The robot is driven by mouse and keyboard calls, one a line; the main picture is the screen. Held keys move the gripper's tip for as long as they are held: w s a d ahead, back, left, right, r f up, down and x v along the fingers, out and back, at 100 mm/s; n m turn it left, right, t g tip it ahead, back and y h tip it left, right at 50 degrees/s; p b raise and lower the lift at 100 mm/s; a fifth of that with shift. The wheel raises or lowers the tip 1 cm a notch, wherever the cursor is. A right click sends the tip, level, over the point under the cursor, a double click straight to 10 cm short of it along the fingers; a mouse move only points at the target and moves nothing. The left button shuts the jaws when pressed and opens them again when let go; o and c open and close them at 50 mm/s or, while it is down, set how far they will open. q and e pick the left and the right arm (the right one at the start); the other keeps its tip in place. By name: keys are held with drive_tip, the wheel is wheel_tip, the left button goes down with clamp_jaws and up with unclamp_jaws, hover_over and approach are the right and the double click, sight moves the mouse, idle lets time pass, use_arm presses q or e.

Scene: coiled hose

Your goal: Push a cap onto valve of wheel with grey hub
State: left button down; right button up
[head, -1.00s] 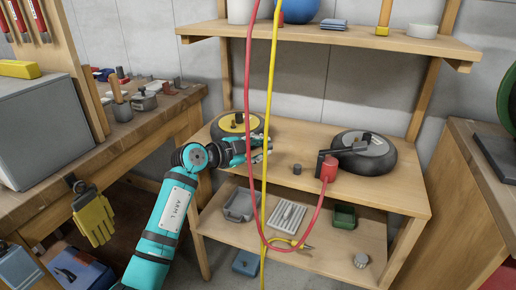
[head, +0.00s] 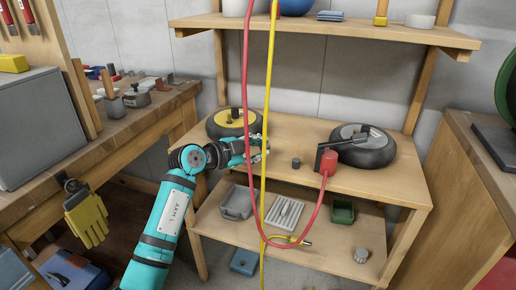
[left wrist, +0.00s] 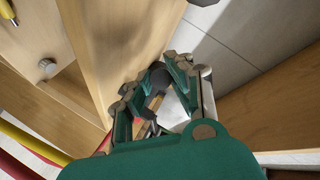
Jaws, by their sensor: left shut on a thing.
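The wheel with the grey hub (head: 378,154) lies flat on the right of the middle shelf, its black tyre around a grey disc. A dark bar crosses the hub; I cannot make out the valve. My left gripper (head: 264,146) is over the middle of that shelf, left of this wheel and apart from it, partly behind the hanging lines. In the left wrist view its fingers (left wrist: 158,84) are closed on a small dark round piece (left wrist: 158,73), which looks like a cap. A separate small dark cylinder (head: 296,162) stands on the shelf right of the gripper. My right gripper is not in view.
A yellow-hub wheel (head: 223,123) lies behind my left gripper. A red hose (head: 247,90) and a yellow hose (head: 269,85) hang in front of the shelves. A red fitting (head: 327,160) is by the grey-hub wheel. Trays and a grey knob (head: 361,256) are on the lower shelf.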

use_arm(q)
drive_tip(key=shift+f, duration=1.3)
drive_tip(key=c, duration=1.1)
unclamp_jaws()
drive_tip(key=shift+f, duration=0.1)
